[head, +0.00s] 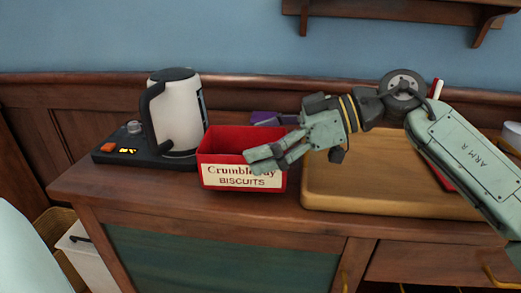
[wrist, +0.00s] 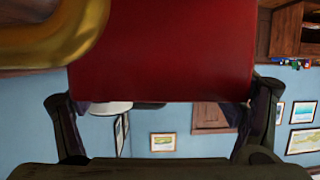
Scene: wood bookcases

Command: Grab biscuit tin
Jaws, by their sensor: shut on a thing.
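The biscuit tin (head: 228,145) is a red, open-topped box with a cream label reading "Crumble…" and "BISCUITS"; part of the label is hidden by my fingers. It is at the front middle of the wooden counter in the head view. My gripper (head: 268,155) reaches in from the right and is shut on the tin at its right side. In the wrist view the tin's red wall (wrist: 160,50) fills the upper middle, between the two dark fingers of my gripper (wrist: 160,108). I cannot tell whether the tin's base touches the counter.
A white and black kettle (head: 178,115) stands on a dark base with controls (head: 125,145), left of the tin. A large tan wooden tray (head: 390,205) lies to the right, under my arm. A purple item (head: 268,117) is behind the tin. A wall shelf (head: 400,15) hangs above.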

